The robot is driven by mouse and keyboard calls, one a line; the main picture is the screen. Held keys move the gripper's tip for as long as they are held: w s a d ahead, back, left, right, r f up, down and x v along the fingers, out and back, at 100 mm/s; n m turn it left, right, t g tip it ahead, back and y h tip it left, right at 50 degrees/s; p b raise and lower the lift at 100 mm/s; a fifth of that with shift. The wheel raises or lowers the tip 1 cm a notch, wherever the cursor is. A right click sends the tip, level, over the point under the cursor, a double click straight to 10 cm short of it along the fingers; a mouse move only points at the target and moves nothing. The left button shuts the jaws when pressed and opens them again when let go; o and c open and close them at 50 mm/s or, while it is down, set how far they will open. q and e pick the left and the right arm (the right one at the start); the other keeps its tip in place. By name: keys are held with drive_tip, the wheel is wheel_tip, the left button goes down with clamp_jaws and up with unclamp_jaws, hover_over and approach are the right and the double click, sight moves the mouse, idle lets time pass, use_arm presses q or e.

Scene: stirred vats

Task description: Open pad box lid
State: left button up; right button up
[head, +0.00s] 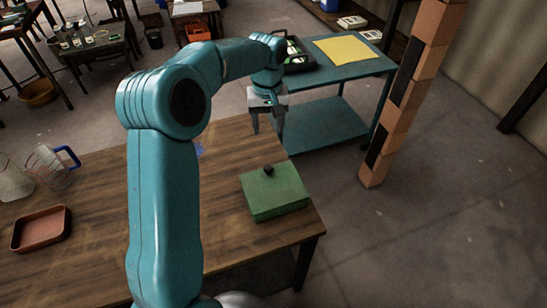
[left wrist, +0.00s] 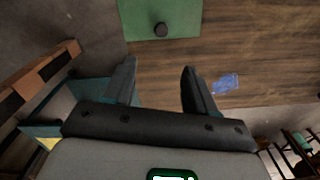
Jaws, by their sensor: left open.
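The pad box (head: 276,198) is a green box with a closed lid and a dark round knob (head: 268,170) on top. It sits on the wooden table near its right corner. In the left wrist view the green box (left wrist: 185,20) shows at the top, cut by the frame edge, with the knob (left wrist: 160,30) on it. My left gripper (head: 266,125) is open and empty, pointing down above the table's far edge, beyond the box and apart from it. In the left wrist view its two fingers (left wrist: 158,75) stand apart with nothing between them. My right gripper is not in view.
The wooden table (head: 225,225) also holds a reddish tray (head: 42,230) and clear jugs (head: 50,165) at the left. A blue patch (left wrist: 225,84) lies on the tabletop. A teal cart (head: 325,125) with a yellow cloth (head: 346,49) stands behind, beside a brick-like pillar (head: 405,95).

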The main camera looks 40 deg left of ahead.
sight(268, 167)
use_arm(q)
drive_tip(key=f, duration=0.5)
drive_tip(key=f+p, duration=0.1)
drive_tip(key=f, duration=0.9)
drive_tip(key=shift+s+f+p, duration=0.15)
drive_tip(key=shift+s+p, duration=0.2)
drive_tip(key=shift+p, duration=0.05)
drive_tip(key=shift+w+f, duration=0.25)
drive_tip(key=shift+f, duration=0.35)
drive_tip(key=shift+s+r, duration=0.1)
drive_tip(key=shift+s, duration=0.05)
drive_tip(key=shift+c, duration=0.6)
clamp_jaws()
